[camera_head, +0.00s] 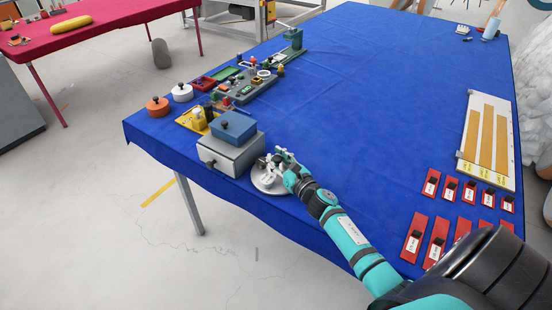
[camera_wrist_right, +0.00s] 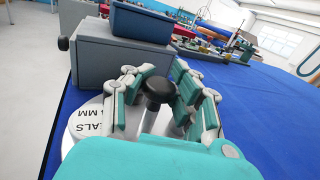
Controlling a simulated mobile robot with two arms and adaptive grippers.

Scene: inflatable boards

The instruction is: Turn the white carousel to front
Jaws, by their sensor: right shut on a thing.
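The white carousel (camera_head: 266,183) is a low, round, pale disc near the front edge of the blue table. A black knob (camera_wrist_right: 157,88) stands up between my right fingers. My right gripper (camera_head: 279,158) is over the disc, and it also shows in the wrist view (camera_wrist_right: 158,95), shut on the knob. The gripper hides much of the disc. My left gripper is not in view.
A grey drawer box (camera_head: 228,155) with a blue lidded box (camera_head: 233,127) on top stands close beside the carousel. Several small parts and trays lie behind it. Red labelled plates (camera_head: 431,182) and a white board (camera_head: 487,140) are at right. The table's middle is clear.

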